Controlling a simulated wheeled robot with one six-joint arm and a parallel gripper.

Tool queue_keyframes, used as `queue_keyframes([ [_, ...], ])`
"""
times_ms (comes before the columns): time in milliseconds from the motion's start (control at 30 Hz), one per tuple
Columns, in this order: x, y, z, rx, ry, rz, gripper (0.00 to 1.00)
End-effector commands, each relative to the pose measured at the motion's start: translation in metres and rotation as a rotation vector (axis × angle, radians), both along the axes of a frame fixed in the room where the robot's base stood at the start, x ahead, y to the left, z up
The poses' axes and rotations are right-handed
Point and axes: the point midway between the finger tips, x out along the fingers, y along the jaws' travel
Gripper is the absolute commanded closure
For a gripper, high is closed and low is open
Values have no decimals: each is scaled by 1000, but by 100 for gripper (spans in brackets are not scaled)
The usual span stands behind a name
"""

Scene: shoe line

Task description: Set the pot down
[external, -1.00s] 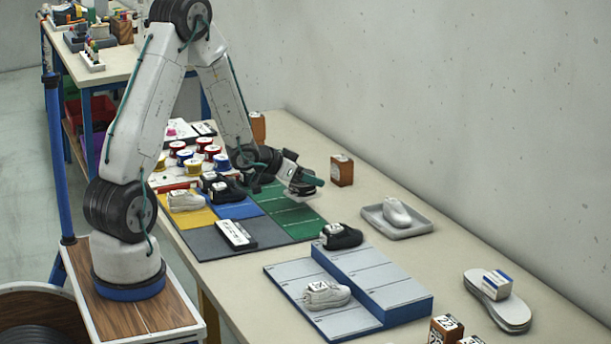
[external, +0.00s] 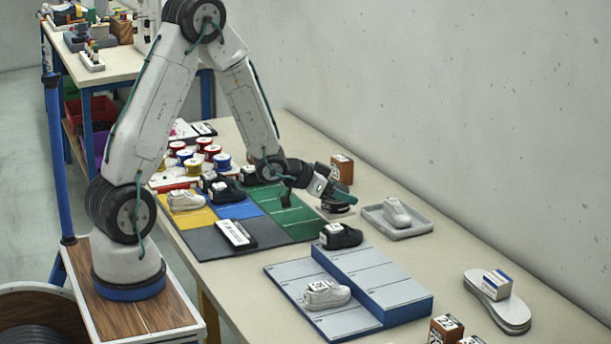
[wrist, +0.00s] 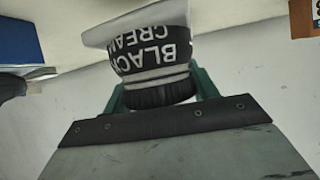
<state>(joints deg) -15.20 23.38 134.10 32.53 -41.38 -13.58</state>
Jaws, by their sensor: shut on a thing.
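The pot (wrist: 150,48) fills the upper middle of the wrist view. It has a white body, a black band reading "BLACK CREAM" upside down, and a black ribbed end nearest my gripper. My gripper (wrist: 157,88) is shut on the pot, with a green finger on either side of the black end. In the external view my gripper (external: 341,199) is over the bench between the green mat and the grey tray. The pot is small and mostly hidden there, and I cannot tell whether it touches the bench.
A grey tray (external: 422,224) with a white shoe (external: 396,212) lies just right of my gripper. A brown block (external: 342,169) stands behind it. The green mat (external: 291,216) is to the left. A blue-grey stepped stand (external: 370,272) with shoes is in front.

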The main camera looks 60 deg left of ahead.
Motion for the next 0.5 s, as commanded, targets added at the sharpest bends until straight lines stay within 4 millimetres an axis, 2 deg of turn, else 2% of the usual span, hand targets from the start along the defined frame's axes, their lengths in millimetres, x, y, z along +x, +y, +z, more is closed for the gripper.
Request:
queue_keyframes([
  [33, 19, -18, 7, 0, -8, 0, 90],
  [200, 77, -67, 30, -2, -8, 68, 91],
  [333, 105, -92, 44, -2, -6, 127, 91],
  [500, 127, -115, 57, -1, -5, 198, 91],
])
